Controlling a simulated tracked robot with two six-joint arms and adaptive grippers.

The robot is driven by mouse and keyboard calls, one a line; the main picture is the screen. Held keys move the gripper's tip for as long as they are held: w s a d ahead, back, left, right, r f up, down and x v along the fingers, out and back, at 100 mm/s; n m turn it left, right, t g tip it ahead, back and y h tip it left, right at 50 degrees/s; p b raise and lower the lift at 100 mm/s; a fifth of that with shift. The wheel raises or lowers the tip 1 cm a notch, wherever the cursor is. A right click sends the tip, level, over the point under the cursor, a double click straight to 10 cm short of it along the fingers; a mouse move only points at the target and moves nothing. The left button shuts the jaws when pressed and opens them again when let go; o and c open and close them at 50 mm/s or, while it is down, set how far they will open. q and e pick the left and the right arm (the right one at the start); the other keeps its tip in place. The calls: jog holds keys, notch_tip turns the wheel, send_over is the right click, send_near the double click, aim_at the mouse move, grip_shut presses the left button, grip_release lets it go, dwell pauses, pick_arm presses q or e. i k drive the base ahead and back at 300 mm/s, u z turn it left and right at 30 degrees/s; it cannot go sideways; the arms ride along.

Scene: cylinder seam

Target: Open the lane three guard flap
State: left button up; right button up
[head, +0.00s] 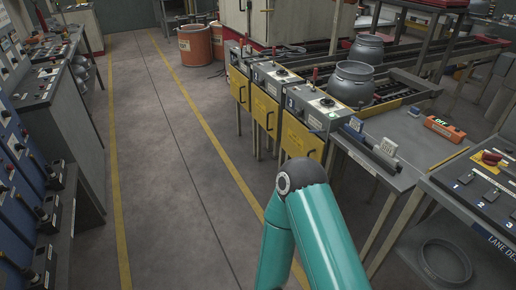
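Three grey lane boxes stand in a row right of the aisle, each with a yellow guard flap on its front. The nearest box (312,108) bears a small mark that looks like a 3. Its yellow flap (300,137) hangs upright and looks closed, with a dark handle low on it. The middle flap (264,112) and the far flap (238,88) also hang upright, with black handles. A teal arm of mine rises from the bottom, its bent joint just below the nearest flap in the picture. Neither gripper is in view.
A grey table (408,133) right of the nearest box holds an orange-red OFF block (444,128). A numbered control panel (484,190) is at the right edge. Blue-grey consoles (48,105) line the left. The aisle floor (165,150) between yellow lines is clear.

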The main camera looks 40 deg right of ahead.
aim_at(296, 140)
jog(key=u, duration=0.05)
jog(key=i, duration=1.35)
jog(key=z, duration=0.85)
jog(key=i, duration=1.05)
jog(key=z, duration=0.7)
jog(key=k, duration=0.5)
jog(key=z, duration=0.25)
jog(key=i, duration=0.55)
jog(key=u, duration=0.1)
